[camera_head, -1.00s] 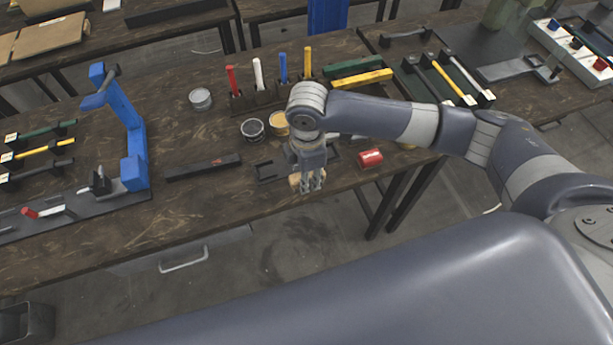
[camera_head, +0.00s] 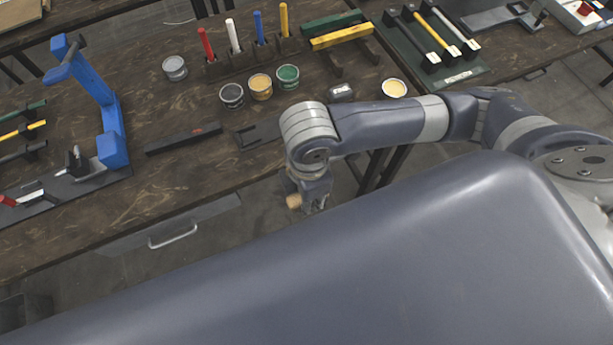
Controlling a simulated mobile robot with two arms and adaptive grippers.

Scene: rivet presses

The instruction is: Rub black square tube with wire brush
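The black square tube (camera_head: 183,139) lies on the brown workbench, left of the middle, with a small reddish patch near its right end. My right gripper (camera_head: 309,203) hangs past the bench's front edge, right of the tube and apart from it. It appears shut on a thing with a tan, wood-coloured end (camera_head: 294,201), seemingly the wire brush. Its bristles cannot be made out, and the fingers are partly hidden by my wrist. My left gripper is not in view.
A blue press (camera_head: 104,110) stands left of the tube. Several open paint cans, including a yellow one (camera_head: 260,86), stand behind it. A dark flat bracket (camera_head: 258,134) lies right of the tube. Upright coloured tools (camera_head: 234,40) stand in a holder farther back.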

